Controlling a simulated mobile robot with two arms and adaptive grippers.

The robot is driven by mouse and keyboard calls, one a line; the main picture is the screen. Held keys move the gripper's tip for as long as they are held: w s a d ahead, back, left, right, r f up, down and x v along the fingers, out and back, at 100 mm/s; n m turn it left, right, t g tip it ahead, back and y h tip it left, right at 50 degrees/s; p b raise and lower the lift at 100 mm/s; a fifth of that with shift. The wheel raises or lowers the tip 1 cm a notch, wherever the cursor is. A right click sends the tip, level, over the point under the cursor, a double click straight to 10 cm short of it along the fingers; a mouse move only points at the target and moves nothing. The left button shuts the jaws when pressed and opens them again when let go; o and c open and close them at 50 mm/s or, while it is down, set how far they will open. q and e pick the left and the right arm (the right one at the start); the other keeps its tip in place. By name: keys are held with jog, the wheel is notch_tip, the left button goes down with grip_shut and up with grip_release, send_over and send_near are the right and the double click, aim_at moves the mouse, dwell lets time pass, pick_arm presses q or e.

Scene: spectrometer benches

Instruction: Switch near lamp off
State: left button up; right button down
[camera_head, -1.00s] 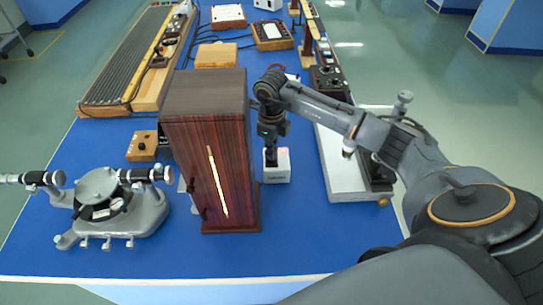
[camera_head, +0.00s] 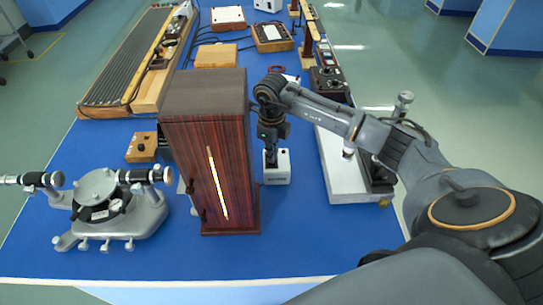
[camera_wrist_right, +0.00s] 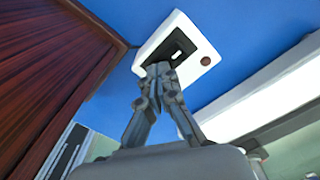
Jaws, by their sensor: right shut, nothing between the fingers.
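A small white switch box (camera_head: 277,178) stands on the blue bench, just right of a tall dark wooden lamp housing (camera_head: 207,160). A bright slit glows on the housing's front. In the right wrist view the switch box (camera_wrist_right: 205,42) has a dark rocker recess and a round dull red-brown indicator. My right gripper (camera_head: 271,165) points down at the box's top, shut and empty. In the right wrist view its fingertips (camera_wrist_right: 158,70) are at the near end of the rocker recess and partly cover it; whether they touch cannot be told. My left gripper is not in view.
A grey spectrometer (camera_head: 105,205) stands left of the housing. A white-topped instrument base (camera_head: 345,175) lies right of the switch box, under my right arm. Wooden boxes and cables fill the far bench. The front bench strip is clear.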

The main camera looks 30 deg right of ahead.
jog(key=shift+r+p, duration=1.85)
jog(key=shift+r, duration=1.45)
jog(key=shift+s+f, duration=0.1)
